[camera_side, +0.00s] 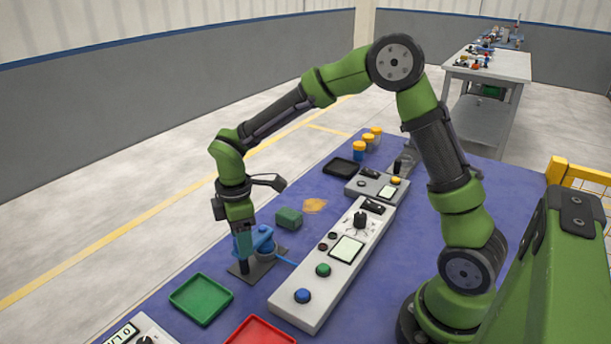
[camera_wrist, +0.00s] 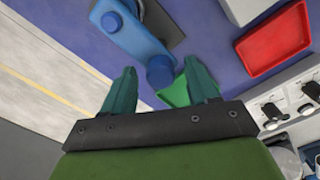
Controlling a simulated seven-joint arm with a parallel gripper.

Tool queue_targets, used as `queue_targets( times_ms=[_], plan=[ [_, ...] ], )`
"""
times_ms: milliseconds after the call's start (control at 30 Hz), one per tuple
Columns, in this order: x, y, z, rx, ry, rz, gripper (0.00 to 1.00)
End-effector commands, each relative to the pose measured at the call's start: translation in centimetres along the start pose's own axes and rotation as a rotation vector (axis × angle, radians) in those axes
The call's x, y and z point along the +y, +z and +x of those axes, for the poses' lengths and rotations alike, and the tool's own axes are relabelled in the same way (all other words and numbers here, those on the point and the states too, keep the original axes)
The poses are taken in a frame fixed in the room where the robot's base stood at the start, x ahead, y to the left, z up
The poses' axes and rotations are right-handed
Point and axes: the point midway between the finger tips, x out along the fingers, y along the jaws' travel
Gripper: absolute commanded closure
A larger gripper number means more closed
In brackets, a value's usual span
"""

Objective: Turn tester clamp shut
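The blue tester clamp (camera_side: 262,240) stands on a dark base plate (camera_side: 268,268), with a thin blue part reaching right toward the white tester panel (camera_side: 318,278). In the wrist view the clamp shows as a blue arm (camera_wrist: 128,35) with a round end knob (camera_wrist: 160,72). My gripper (camera_side: 243,262) points down at the clamp's left side. In the wrist view its two teal fingers (camera_wrist: 160,66) are apart, with the knob showing between their tips. I cannot tell whether either finger touches it. The fingers hide part of the clamp in the side view.
A green tray (camera_side: 201,299) and a red tray (camera_side: 260,332) lie at the front. A green block (camera_side: 289,218) sits behind the clamp. A grey panel (camera_side: 377,187), a black tray (camera_side: 342,167) and orange-capped jars (camera_side: 367,140) stand farther back. Bare blue tabletop lies left of the block.

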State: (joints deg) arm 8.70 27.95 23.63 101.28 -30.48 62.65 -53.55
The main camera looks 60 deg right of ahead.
Motion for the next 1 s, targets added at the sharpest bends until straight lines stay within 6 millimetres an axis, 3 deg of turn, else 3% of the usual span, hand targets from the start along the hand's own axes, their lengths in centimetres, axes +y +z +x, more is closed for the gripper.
queue_targets(
  times_ms=[267, 800, 1000],
  plan=[
    [0.1, 0.0, -1.2, 0.001, 0.002, 0.001, 0.41],
    [0.1, -0.1, -13.4, 0.003, 0.004, 0.001, 0.41],
    [0.0, 0.0, -16.1, 0.001, 0.002, 0.0, 0.41]
  ],
)
